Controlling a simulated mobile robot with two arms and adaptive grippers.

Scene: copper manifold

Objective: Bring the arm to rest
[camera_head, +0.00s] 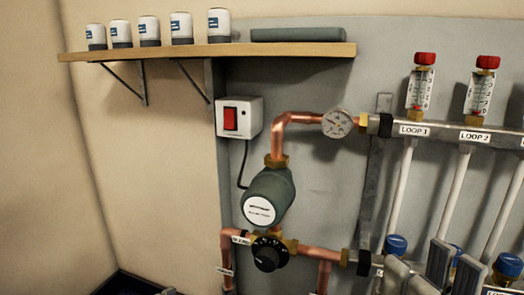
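My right gripper (454,257) is at the bottom right, with its two grey fingers pointing up and standing apart. I cannot tell whether the fingers touch the cap; nothing is clearly held. The rest of my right arm is mostly cut off by the bottom edge. My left gripper is not in view.
A copper manifold with a gauge (337,123), a green pump (268,197), a black dial (268,254) and red-capped flow meters (420,88) fills the right. A red switch (231,120) is on the wall. A wooden shelf (285,51) holds several white canisters. A dark container (122,283) stands bottom left.

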